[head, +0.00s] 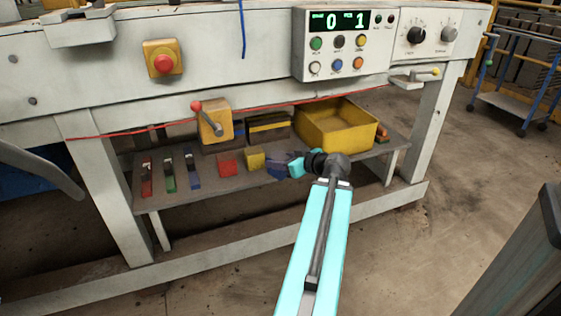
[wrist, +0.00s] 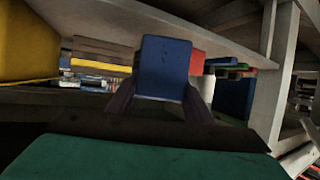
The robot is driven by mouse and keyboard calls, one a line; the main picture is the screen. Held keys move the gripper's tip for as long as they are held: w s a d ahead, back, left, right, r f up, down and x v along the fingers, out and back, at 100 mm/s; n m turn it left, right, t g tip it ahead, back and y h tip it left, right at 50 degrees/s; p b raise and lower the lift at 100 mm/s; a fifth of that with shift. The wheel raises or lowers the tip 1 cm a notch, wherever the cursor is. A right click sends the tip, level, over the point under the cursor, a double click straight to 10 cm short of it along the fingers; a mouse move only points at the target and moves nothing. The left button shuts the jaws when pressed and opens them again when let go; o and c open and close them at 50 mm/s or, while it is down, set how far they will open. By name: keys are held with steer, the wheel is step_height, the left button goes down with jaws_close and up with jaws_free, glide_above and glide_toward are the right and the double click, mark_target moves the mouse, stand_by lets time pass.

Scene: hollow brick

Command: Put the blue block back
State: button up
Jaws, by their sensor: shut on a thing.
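The blue block (wrist: 165,62) is between the two dark fingers of my gripper (wrist: 164,88) in the wrist view, and the gripper is shut on it. In the head view my gripper (head: 281,165) is at the low shelf (head: 240,187), to the right of a yellow block (head: 255,158) and a red block (head: 228,163). The block shows there only as a dark blue patch, partly hidden by the gripper. I cannot tell whether it touches the shelf. A bit of red (wrist: 197,62) shows behind the blue block in the wrist view.
A yellow bin (head: 338,142) stands on the shelf behind my gripper. Slim red (head: 146,177), green (head: 168,172) and blue (head: 192,169) items lie at the shelf's left. The bench and its control panel (head: 345,43) overhang the shelf. A bench leg (head: 425,130) stands at the right.

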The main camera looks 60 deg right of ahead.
mark_target(280, 155)
steer(key=shift+d, duration=0.15)
steer(key=shift+w+d+r+p, duration=0.1)
steer(key=shift+w+d+p, duration=0.15)
steer(key=shift+d+p, duration=0.25)
steer(key=shift+w+d+p, duration=0.5)
steer(key=shift+d+p, duration=0.15)
steer(key=shift+p, duration=0.2)
steer(key=shift+w+d+f+b, duration=0.2)
steer(key=shift+d+f+b, duration=0.1)
steer(key=shift+d+b, duration=0.1)
steer(key=shift+w+d+f+b, duration=0.2)
steer(key=shift+w+d+b, duration=0.4)
steer(key=shift+w+d, duration=0.8)
steer(key=shift+w+d+f+b, duration=0.15)
steer(key=shift+w+d+b, duration=0.55)
steer(key=shift+d, duration=1.35)
steer(key=shift+w+d+f+b, duration=0.2)
steer(key=shift+w+d+b, duration=0.3)
steer(key=shift+w+d, duration=0.95)
steer(key=shift+s+d, duration=0.2)
steer(key=shift+s, duration=0.1)
steer(key=shift+f+b, duration=1.05)
steer(key=shift+f, duration=0.7)
steer(key=shift+f, duration=0.2)
